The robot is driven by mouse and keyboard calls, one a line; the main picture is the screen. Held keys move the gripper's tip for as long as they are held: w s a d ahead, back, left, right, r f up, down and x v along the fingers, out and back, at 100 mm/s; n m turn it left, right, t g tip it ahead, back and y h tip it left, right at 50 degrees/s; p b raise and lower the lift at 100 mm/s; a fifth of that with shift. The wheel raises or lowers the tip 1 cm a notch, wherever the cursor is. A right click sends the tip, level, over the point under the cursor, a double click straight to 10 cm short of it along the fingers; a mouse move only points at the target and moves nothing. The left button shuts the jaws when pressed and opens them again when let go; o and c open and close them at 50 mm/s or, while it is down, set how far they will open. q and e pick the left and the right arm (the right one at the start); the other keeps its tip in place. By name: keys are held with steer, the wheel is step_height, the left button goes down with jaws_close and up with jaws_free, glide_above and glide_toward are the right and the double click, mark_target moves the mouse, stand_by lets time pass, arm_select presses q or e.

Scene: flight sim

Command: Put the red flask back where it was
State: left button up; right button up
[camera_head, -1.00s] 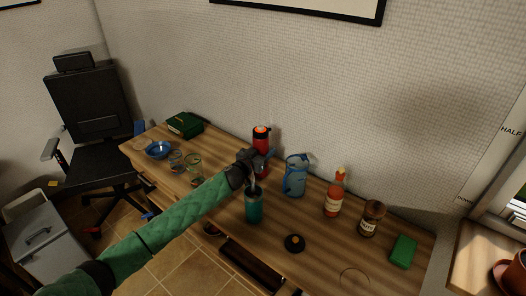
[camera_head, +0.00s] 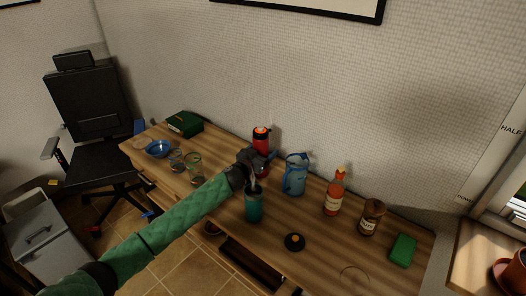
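The red flask (camera_head: 261,139) with a black and orange top stands upright at the back of the wooden desk, left of the blue jug. My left arm reaches in from the left, and my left gripper (camera_head: 259,163) is right at the flask's lower front side. It hides part of the flask's lower body. The fingers are small and dark, so I cannot tell whether they are closed on the flask or beside it. My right gripper is not in view.
A teal tumbler (camera_head: 254,208) stands just in front of my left gripper. The blue jug (camera_head: 295,176), an orange-red bottle (camera_head: 333,197), a brown jar (camera_head: 371,217) and a dark round lid (camera_head: 294,242) are to the right. Glasses (camera_head: 194,167) and a blue bowl (camera_head: 159,149) are left.

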arm_select(q)
steer(key=shift+r, duration=0.15)
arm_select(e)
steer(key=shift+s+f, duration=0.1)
arm_select(q)
steer(key=shift+s+a, duration=0.25)
steer(key=shift+s, duration=0.05)
steer(key=shift+s+a, duration=0.3)
steer(key=shift+s, duration=0.25)
steer(key=b+v, duration=0.2)
steer(key=v, duration=0.8)
steer(key=shift+b, duration=0.3)
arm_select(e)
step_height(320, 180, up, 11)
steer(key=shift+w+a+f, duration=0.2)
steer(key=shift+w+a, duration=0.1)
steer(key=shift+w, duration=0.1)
